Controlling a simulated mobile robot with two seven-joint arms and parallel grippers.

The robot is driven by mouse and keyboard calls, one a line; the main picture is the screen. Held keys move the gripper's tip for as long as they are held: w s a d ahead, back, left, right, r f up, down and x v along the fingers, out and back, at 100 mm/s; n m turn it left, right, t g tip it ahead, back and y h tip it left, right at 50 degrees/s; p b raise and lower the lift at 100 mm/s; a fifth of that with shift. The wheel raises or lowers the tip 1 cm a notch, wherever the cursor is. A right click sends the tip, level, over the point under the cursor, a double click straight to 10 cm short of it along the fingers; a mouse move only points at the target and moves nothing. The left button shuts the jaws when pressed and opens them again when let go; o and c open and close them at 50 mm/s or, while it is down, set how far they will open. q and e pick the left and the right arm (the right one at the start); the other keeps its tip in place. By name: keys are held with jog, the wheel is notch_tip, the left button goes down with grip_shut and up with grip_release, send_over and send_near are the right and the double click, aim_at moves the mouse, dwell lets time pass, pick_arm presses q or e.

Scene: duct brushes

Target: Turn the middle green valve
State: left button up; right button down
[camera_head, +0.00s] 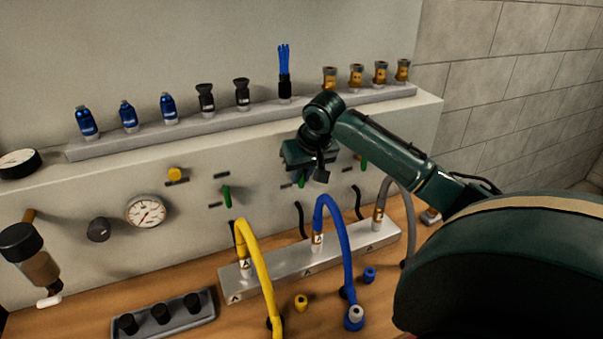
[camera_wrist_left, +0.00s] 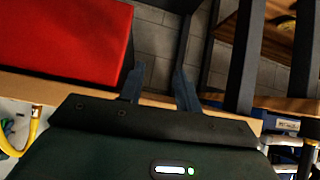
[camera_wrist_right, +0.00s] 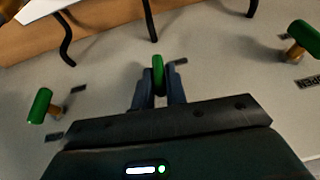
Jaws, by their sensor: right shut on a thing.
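Three green valves are mounted on the front of the grey panel. The left one (camera_head: 227,196) and the right one (camera_head: 363,163) show clear in the head view. The middle green valve (camera_wrist_right: 158,72) stands between the fingers of my right gripper (camera_wrist_right: 158,90), which is shut on it. In the head view my right gripper (camera_head: 306,172) covers most of that valve. The other two green handles (camera_wrist_right: 40,105) flank it in the right wrist view. My left gripper (camera_wrist_left: 160,88) is open and empty, seen only in the left wrist view.
A yellow hose (camera_head: 250,262) and a blue hose (camera_head: 336,238) rise from a metal block (camera_head: 275,276) below the valves. A gauge (camera_head: 146,211) sits left. A red surface (camera_wrist_left: 65,38) lies near my left gripper.

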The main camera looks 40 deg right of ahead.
jog(key=y, duration=0.1)
jog(key=t+y, duration=0.1)
jog(key=y, duration=0.1)
jog(key=shift+d+f+m, duration=0.1)
jog(key=shift+d+m, duration=0.2)
jog(key=shift+m, duration=0.1)
pick_arm(q)
jog(key=b, duration=0.1)
jog(key=f+b, duration=0.1)
jog(key=b, duration=0.1)
jog(key=shift+w+d+t, duration=0.1)
jog(key=shift+d+t, duration=0.2)
pick_arm(e)
jog(key=m+t+y, duration=0.1)
jog(key=y, duration=0.2)
jog(key=m+t+y, duration=0.1)
jog(key=t+y, duration=0.1)
jog(key=y, duration=0.2)
jog(key=f+m+t+y, duration=0.1)
jog(key=t+y, duration=0.1)
jog(key=y, duration=0.1)
jog(key=shift+s+d+y, duration=0.15)
jog(key=shift+d+y, duration=0.15)
jog(key=shift+d, duration=0.05)
pick_arm(q)
jog(key=shift+d+h, duration=0.1)
jog(key=shift+h, duration=0.2)
jog(key=shift+w, duration=0.15)
